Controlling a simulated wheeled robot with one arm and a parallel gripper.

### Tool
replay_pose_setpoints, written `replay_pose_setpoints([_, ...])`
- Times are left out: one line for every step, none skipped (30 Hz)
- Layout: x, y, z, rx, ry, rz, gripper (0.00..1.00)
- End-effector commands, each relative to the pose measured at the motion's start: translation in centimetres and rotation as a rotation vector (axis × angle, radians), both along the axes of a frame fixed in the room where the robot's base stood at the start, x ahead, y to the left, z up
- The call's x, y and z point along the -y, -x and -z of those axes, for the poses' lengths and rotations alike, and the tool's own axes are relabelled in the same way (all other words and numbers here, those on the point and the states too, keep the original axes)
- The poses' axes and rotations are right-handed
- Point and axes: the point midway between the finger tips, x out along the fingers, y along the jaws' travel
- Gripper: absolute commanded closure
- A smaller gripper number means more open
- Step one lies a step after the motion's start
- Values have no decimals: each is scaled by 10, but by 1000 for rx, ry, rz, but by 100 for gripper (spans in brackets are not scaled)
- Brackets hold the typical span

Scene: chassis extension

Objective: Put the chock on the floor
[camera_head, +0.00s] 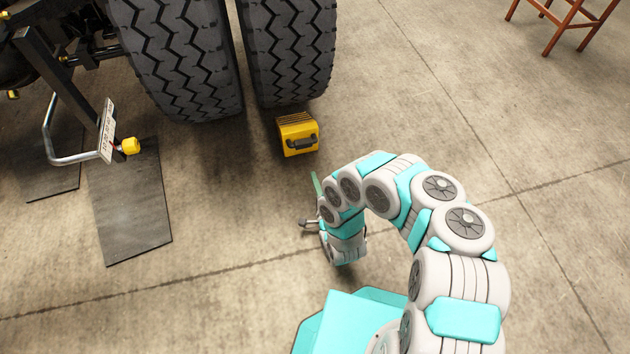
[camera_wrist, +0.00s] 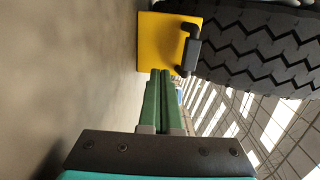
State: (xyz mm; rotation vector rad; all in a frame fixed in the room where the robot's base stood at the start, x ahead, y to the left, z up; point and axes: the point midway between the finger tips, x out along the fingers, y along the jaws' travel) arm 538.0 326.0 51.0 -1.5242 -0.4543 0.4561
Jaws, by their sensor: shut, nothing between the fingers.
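The yellow chock (camera_head: 299,133) with a dark handle sits on the floor (camera_head: 230,240) at the foot of the right-hand tyre (camera_head: 290,50). Whether it touches the tyre is hard to tell. In the wrist view the chock (camera_wrist: 160,42) is at the top centre, its handle at its right edge beside the tyre tread. My gripper (camera_head: 314,178) is low, a short way on the near side of the chock, mostly hidden by my arm. In the wrist view my green fingers (camera_wrist: 161,74) are together and empty, pointing at the chock. Their tips overlap its lower edge in the picture; contact is unclear.
A second tyre (camera_head: 180,60) stands to the left. A bent metal bar (camera_head: 75,158) and a plate (camera_head: 107,130) hang at the left, above dark mats (camera_head: 130,205). A wooden stool (camera_head: 565,22) is at the top right. The floor right of the chock is clear.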

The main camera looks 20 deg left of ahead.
Motion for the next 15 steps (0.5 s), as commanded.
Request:
replay_pose_setpoints([-3,-2,0,1,-1,-2,100])
replay_pose_setpoints([-4,-2,-1,1,-2,-3,100])
replay_pose_setpoints([-5,-5,-1,1,-2,-1,100])
replay_pose_setpoints([-6,-6,-1,2,-1,-1,100])
replay_pose_setpoints([-8,-8,1,2,0,-1,100])
replay_pose_setpoints([-9,-11,1,1,0,-1,100])
replay_pose_setpoints([-10,-14,1,1,0,-1,100])
replay_pose_setpoints([-12,-15,1,1,0,-2,100])
replay_pose_setpoints([-13,-19,1,1,0,-1,100])
replay_pose_setpoints([-15,-21,1,2,0,0,100])
replay_pose_setpoints([-17,-23,0,3,-2,-2,100])
replay_pose_setpoints([-19,-26,0,3,-2,-1,100])
replay_pose_setpoints([-20,-28,-1,4,-4,-1,100])
replay_pose_setpoints([-23,-35,0,7,-6,2,100])
replay_pose_setpoints([-28,-43,0,7,-7,2,100])
